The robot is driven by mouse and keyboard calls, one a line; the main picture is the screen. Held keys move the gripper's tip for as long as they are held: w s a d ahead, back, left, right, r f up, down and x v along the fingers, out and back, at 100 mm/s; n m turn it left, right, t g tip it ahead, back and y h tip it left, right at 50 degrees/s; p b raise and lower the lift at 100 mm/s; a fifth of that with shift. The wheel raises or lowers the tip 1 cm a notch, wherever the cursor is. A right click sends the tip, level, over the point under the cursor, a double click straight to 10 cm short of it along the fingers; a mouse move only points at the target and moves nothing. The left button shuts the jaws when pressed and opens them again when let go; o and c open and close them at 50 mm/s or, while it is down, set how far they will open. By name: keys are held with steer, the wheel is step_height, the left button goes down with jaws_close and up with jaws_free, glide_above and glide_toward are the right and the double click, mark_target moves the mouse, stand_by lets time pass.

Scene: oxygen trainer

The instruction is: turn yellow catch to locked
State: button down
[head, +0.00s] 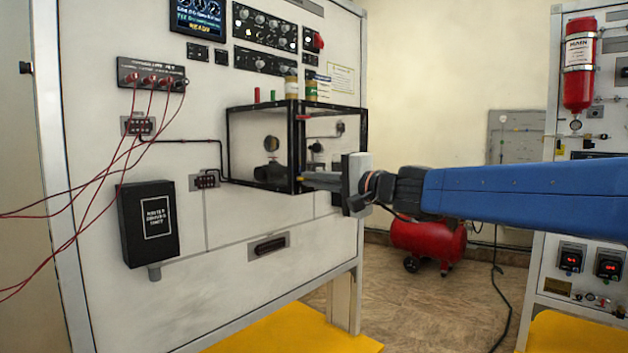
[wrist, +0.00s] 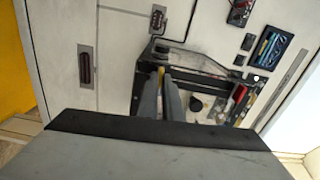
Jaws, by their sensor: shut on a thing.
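The yellow catch (wrist: 161,70) shows as a small yellow spot between my fingertips in the wrist view. It sits at the lower front edge of the black-framed clear box (head: 262,187) on the white panel. My gripper (head: 307,179) reaches in from the right at that box's lower corner. Its two grey fingers (wrist: 164,80) are shut on the catch. The fingers hide most of the catch, so I cannot tell its turn position. In the head view it is only a tiny yellow speck.
A black box (head: 148,222) with a label hangs on the panel at lower left. Red cables (head: 110,160) hang from a socket strip. A red compressor tank (head: 428,240) stands on the floor behind my arm. A second panel with a red cylinder (head: 580,65) stands at right.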

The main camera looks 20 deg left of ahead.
steer(key=shift+f+m, duration=0.1)
steer(key=shift+m, duration=0.4)
steer(key=c, duration=1.9)
jaws_free()
steer(key=shift+w+d, duration=0.1)
steer(key=shift+c, duration=0.2)
steer(key=v, duration=1.7)
steer(key=shift+d, duration=0.2)
steer(key=s+d+f+n+h, duration=0.1)
steer(key=s+d+f+h, duration=0.4)
steer(key=s+d+f, duration=0.3)
steer(key=s+d+f+n+g+h, duration=0.1)
steer(key=s+d+f+h, duration=0.5)
steer(key=d+f, duration=1.1)
steer(key=s+d+f+n+g+h, duration=0.1)
steer(key=s+d+f+h, duration=0.4)
steer(key=s+d+f, duration=0.5)
steer(key=d+f+n, duration=0.1)
steer(key=d+f, duration=0.2)
steer(key=shift+n+h, duration=0.3)
steer(key=shift+n, duration=0.1)
